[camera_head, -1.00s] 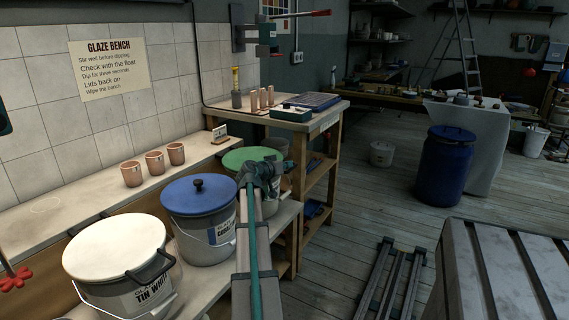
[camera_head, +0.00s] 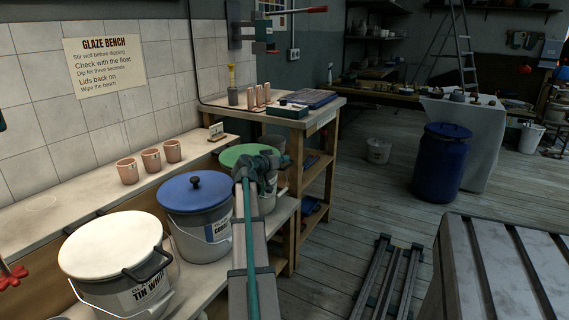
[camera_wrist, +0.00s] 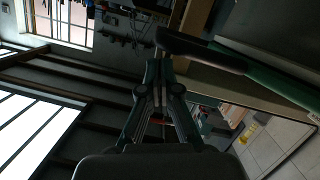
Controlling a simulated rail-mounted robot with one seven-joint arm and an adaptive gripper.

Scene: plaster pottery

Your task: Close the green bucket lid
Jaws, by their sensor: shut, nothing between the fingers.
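The green lid (camera_head: 238,153) shows as a flat green disc on a grey bucket at the far end of the low bench, beyond the blue-lidded bucket. My gripper (camera_head: 262,166) is in front of its right part and hides much of the bucket below. I cannot tell from the head view whether the lid is fully seated. In the wrist view my gripper's fingers (camera_wrist: 159,65) are together and empty.
A blue-lidded bucket (camera_head: 196,192) and a white-lidded bucket (camera_head: 112,245) stand nearer on the bench. Three clay cups (camera_head: 151,161) line the wall ledge. A wooden shelf table (camera_head: 322,120) stands just beyond the green lid. Open floor lies right, with a blue barrel (camera_head: 443,162).

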